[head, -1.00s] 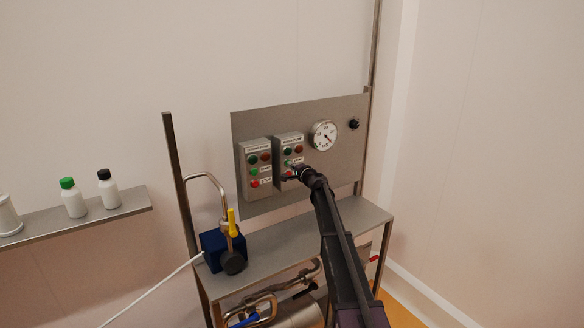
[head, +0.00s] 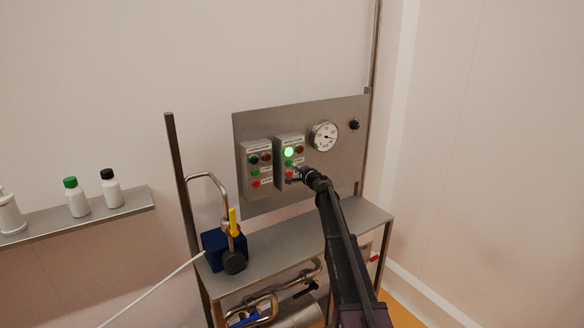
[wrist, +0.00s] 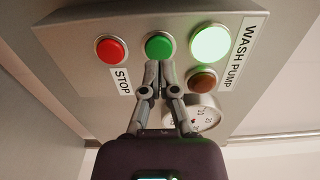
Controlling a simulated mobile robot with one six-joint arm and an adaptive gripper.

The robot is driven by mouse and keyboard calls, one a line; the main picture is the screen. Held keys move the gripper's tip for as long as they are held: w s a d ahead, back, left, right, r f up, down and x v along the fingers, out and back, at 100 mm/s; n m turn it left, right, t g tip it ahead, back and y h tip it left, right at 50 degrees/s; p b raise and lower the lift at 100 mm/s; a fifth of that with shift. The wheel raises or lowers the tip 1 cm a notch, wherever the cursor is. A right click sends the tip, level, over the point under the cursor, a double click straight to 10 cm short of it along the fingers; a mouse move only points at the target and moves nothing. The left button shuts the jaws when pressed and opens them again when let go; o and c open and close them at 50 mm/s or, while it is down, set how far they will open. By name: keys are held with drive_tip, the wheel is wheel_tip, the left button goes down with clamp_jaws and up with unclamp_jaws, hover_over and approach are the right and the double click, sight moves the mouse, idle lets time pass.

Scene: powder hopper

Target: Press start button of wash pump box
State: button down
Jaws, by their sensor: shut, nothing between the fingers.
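The wash pump box (head: 290,148) is the right one of two grey boxes on the steel panel. Its label reads WASH PUMP in the wrist view (wrist: 236,55). Its green lamp (wrist: 211,43) is lit bright, and it glows in the head view too (head: 289,152). The green start button (wrist: 159,46) sits between the lamp and the red stop button (wrist: 111,49). My gripper (wrist: 159,66) is shut and empty, its fingertips just at the lower edge of the green button. I cannot tell whether they touch it.
A second similar box (head: 257,165) stands close on the left. A gauge (head: 324,136) and a black knob (head: 354,125) are on the panel to the right. Below, a steel shelf (head: 290,243) carries a blue block (head: 213,246) with a bent pipe.

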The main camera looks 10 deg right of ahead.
drive_tip(key=v, duration=1)
drive_tip(key=shift+s+d, duration=0.15)
drive_tip(key=shift+s, duration=0.1)
drive_tip(key=s+a+f+n+g+y, duration=0.1)
drive_tip(key=s+a+f+n+g, duration=0.45)
drive_tip(key=s+a, duration=0.4)
drive_tip(key=s+a+f+n+g, duration=0.45)
drive_tip(key=s+a+f, duration=0.2)
drive_tip(key=s, duration=0.65)
drive_tip(key=s+d+f+n+g+h, duration=0.1)
drive_tip(key=s+f+g+h, duration=0.1)
drive_tip(key=s, duration=0.6)
drive_tip(key=s+d+f+n+g+h+b, duration=0.1)
drive_tip(key=s+d+f+g+h, duration=0.1)
drive_tip(key=s, duration=0.6)
drive_tip(key=s+d+f+n+g+h, duration=0.1)
drive_tip(key=s+f+g+h, duration=0.1)
drive_tip(key=s, duration=0.6)
drive_tip(key=shift+d+f+n+g+h, duration=0.25)
drive_tip(key=shift+f+n+g+h, duration=0.15)
drive_tip(key=shift+f+h, duration=0.45)
